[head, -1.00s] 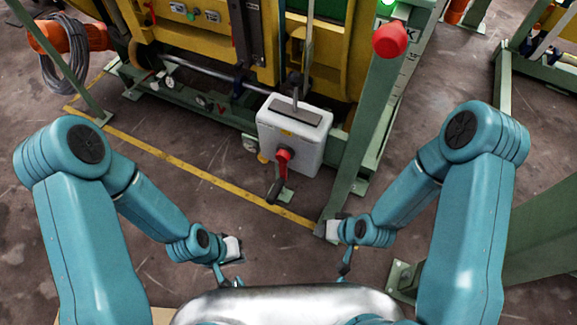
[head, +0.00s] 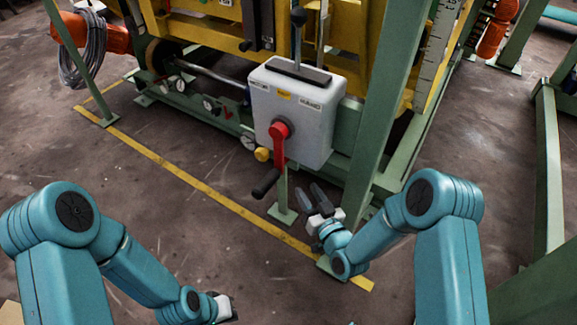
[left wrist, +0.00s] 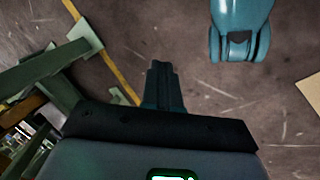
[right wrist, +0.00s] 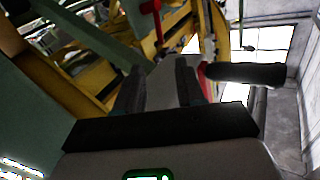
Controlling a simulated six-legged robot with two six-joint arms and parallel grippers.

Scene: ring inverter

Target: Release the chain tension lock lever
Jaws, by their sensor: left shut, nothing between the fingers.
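The lock lever is a red lever (head: 279,148) on the front of a grey control box (head: 298,110). It hangs down and ends in a black handle (head: 266,183). My right gripper (head: 315,190) is open and empty, to the right of the handle and apart from it. In the right wrist view my open right gripper (right wrist: 157,75) shows, with the black handle (right wrist: 246,73) right of its fingers. My left gripper (head: 226,307) is shut and empty, low in the head view. Its fingers are together in the left wrist view (left wrist: 160,72).
A green upright post (head: 385,115) stands right of the box, close to my right arm. The yellow and green machine frame (head: 200,30) lies behind. A yellow floor line (head: 180,171) runs in front. The floor between my arms is clear.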

